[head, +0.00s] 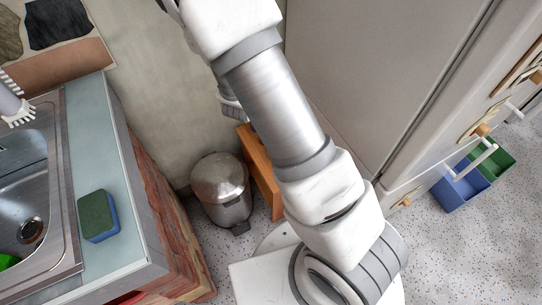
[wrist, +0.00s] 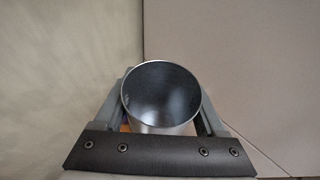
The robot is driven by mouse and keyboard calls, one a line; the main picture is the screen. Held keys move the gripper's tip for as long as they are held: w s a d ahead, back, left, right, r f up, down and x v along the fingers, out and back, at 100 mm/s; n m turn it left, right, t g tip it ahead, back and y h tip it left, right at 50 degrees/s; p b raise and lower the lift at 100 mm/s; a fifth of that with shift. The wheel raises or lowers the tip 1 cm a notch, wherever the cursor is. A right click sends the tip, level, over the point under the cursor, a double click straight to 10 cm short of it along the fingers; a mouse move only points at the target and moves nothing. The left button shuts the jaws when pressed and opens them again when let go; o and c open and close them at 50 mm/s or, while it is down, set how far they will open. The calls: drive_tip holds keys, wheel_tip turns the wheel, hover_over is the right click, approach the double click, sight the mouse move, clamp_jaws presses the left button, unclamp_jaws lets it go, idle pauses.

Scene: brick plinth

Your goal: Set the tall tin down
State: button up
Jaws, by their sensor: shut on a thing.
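In the wrist view the tall tin (wrist: 161,90) is a round, open-topped metal cylinder, seen from above into its empty, shiny inside. My gripper (wrist: 162,112) is shut on it, with one grey finger at each side of the tin. The tin's lower part and whatever lies under it are hidden. In the head view my arm crosses the middle, and neither the tin nor the gripper's fingers can be made out.
A sink (head: 25,195) and a counter with a green-and-blue sponge (head: 97,216) stand at the left, on a brick plinth (head: 165,225). A metal bin (head: 222,190) is on the floor. A tall pale cabinet (head: 375,75) and blue (head: 460,188) and green (head: 493,160) boxes are right.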

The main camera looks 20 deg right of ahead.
drive_tip(key=shift+s+d+f+m+g+h+b, duration=0.4)
drive_tip(key=shift+d+f+m+g+h+b, duration=1.35)
drive_tip(key=shift+f, duration=4.55)
drive_tip(key=shift+s+d+f+n+t+y+b, duration=0.1)
drive_tip(key=shift+s+d+f+t+y+b, duration=0.6)
drive_tip(key=shift+f+b, duration=4)
drive_tip(key=shift+s+d+f+m+g+h+b, duration=0.1)
drive_tip(key=shift+d+f+m+g+h+b, duration=1.15)
drive_tip(key=shift+f, duration=6.6)
drive_tip(key=shift+d+f+n+y+p, duration=0.1)
drive_tip(key=shift+d+n+y+p, duration=0.2)
drive_tip(key=shift+n+y+p, duration=0.15)
drive_tip(key=shift+f, duration=0.15)
drive_tip(key=o, duration=1.3)
